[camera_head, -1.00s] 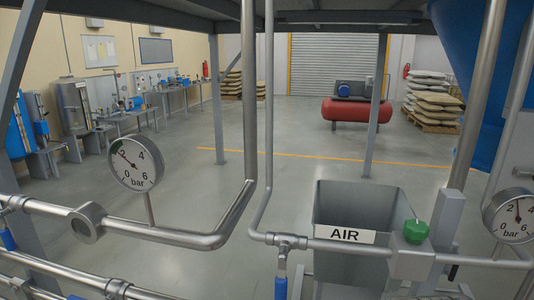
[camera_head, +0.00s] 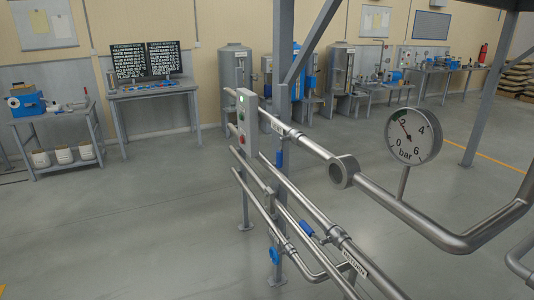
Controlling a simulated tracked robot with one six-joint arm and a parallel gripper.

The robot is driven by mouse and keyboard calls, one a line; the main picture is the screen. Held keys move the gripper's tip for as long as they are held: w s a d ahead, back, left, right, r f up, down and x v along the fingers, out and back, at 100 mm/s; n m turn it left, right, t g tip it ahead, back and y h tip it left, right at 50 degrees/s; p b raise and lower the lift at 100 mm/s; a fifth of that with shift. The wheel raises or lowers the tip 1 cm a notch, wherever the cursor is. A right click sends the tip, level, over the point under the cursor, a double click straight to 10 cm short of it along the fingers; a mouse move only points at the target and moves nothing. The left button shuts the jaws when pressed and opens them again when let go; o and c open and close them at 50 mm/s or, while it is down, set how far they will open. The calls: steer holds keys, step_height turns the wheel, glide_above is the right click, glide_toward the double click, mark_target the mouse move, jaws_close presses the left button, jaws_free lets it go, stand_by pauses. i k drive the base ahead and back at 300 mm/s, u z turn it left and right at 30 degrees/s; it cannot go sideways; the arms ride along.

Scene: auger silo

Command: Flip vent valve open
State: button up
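Several blue valve handles show on the pipe rack; I cannot tell which is the vent valve. Another blue handle (camera_head: 306,228) lies along a lower pipe. A round blue handle (camera_head: 274,255) sits lower, near the front post. White labels sit on the pipes, one at the lower pipe (camera_head: 355,262), too small to read surely. A pressure gauge (camera_head: 413,136) stands on the upper pipe, its needle near 2 bar. My gripper is not in view.
A grey control box (camera_head: 247,120) with coloured buttons stands at the rack's left end. A bench with two dark screens (camera_head: 146,60), a small table with a blue machine (camera_head: 27,101) and steel tanks (camera_head: 236,68) line the wall. The floor at left is clear.

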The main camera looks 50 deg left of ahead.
mark_target(279, 152)
steer(key=u, duration=2.05)
steer(key=i, duration=0.8)
steer(key=u, duration=0.6)
steer(key=i, duration=2.15)
